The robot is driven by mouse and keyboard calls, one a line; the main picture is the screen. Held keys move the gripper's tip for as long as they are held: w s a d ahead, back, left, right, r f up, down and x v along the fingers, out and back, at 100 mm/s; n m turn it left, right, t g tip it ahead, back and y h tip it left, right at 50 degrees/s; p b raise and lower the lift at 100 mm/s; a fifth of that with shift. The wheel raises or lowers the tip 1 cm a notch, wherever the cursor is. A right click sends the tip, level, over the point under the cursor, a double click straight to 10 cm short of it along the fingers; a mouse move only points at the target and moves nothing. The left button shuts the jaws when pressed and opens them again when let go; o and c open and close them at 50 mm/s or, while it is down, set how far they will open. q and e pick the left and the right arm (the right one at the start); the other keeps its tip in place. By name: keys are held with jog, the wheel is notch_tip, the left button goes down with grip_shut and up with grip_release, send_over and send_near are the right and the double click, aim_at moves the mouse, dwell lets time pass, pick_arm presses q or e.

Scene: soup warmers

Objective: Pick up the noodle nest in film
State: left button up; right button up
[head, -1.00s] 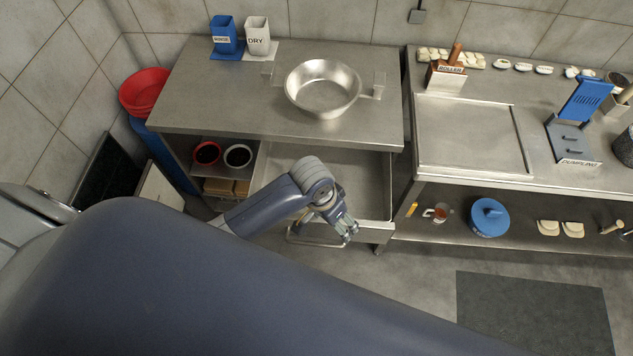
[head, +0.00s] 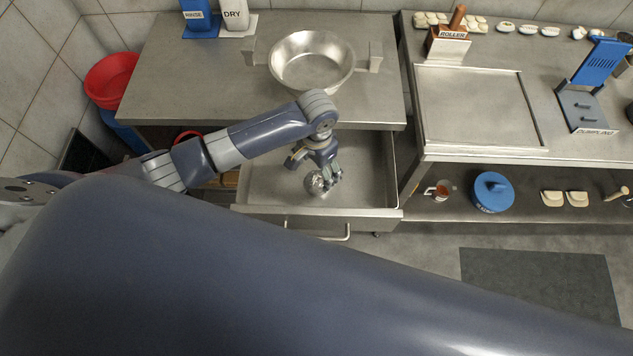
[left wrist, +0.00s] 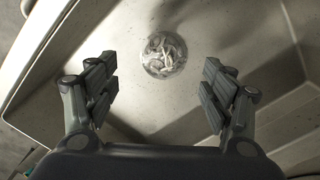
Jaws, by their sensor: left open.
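The noodle nest in film (left wrist: 164,54) is a small round clear bundle with pale strands inside. It lies on the floor of the open drawer (head: 365,180). In the head view the nest (head: 314,184) shows just below my left gripper (head: 322,172), partly covered by the fingers. In the left wrist view my left gripper (left wrist: 158,95) is open and empty, its fingers spread to either side. The nest lies ahead of the gap between the fingertips, not between them. My right gripper is not in view.
The drawer walls surround the nest, with a handle (head: 335,236) at the front. Above is a steel counter (head: 200,85) with a metal bowl (head: 312,62). A second steel table (head: 470,105) stands to the right. The drawer floor around the nest is clear.

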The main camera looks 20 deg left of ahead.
aim_at(317, 180)
pick_arm(q)
jog(key=shift+f, duration=1.5)
jog(key=f, duration=0.2)
jog(key=w+f, duration=0.1)
jog(key=f, duration=0.1)
jog(key=shift+a, duration=0.15)
jog(key=shift+f, duration=0.4)
jog(key=shift+s, duration=0.1)
jog(key=c, duration=1.2)
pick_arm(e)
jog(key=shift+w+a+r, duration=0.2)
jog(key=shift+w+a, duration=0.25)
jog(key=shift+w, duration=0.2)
